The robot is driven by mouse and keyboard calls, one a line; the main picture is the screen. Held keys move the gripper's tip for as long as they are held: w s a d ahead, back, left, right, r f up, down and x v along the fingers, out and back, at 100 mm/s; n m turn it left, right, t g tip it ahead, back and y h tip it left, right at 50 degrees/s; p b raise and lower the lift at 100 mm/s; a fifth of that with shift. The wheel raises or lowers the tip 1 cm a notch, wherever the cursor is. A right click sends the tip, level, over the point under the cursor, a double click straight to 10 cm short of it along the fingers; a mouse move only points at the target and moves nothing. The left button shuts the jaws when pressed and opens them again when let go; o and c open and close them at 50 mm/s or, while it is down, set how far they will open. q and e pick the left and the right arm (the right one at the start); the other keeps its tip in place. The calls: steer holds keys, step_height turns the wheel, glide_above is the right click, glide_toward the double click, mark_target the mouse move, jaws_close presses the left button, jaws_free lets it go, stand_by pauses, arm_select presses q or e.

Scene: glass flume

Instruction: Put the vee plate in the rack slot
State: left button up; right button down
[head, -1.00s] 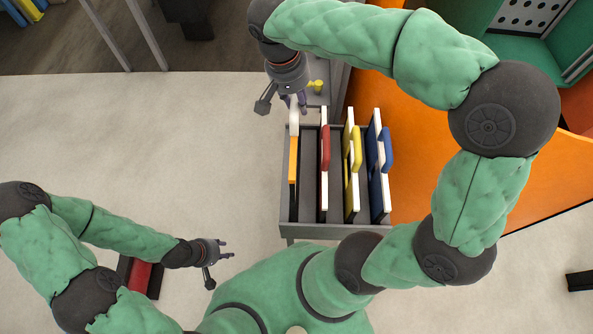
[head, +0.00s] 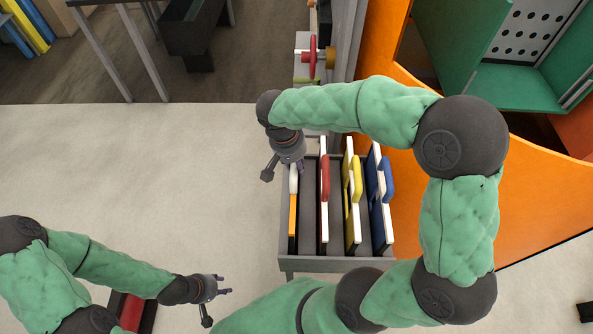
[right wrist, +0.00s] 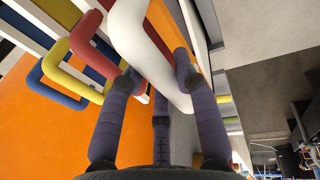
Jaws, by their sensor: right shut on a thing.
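The rack (head: 340,264) is a grey tray with upright plates in it. The leftmost plate (head: 293,215), orange and dark with a white handle, stands upright at the rack's left side. I cannot tell how deep it sits, or read a vee on it. My right gripper (head: 298,166) is at the far end of this plate. In the right wrist view my right gripper (right wrist: 158,75) is shut on the white handle (right wrist: 140,40). My left gripper (head: 229,284) is open and empty, left of the rack's near end and apart from it.
Red-handled (head: 325,180), yellow-handled (head: 357,180) and blue-handled (head: 386,180) plates stand to the right in the rack. An orange panel (head: 440,215) borders the rack's right. A red item (head: 131,312) lies lower left. The pale floor (head: 150,165) on the left is clear.

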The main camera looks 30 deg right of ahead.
steer(key=shift+a+x, duration=0.2)
steer(key=shift+x, duration=0.7)
steer(key=shift+a+x, duration=0.2)
steer(key=shift+x, duration=0.7)
steer(key=shift+f+b, duration=0.25)
steer(key=shift+b, duration=0.1)
steer(key=c, duration=0.9)
jaws_free()
steer(key=shift+c, duration=0.2)
steer(key=shift+r, duration=0.15)
steer(key=p+v, duration=0.2)
steer(key=v, duration=1)
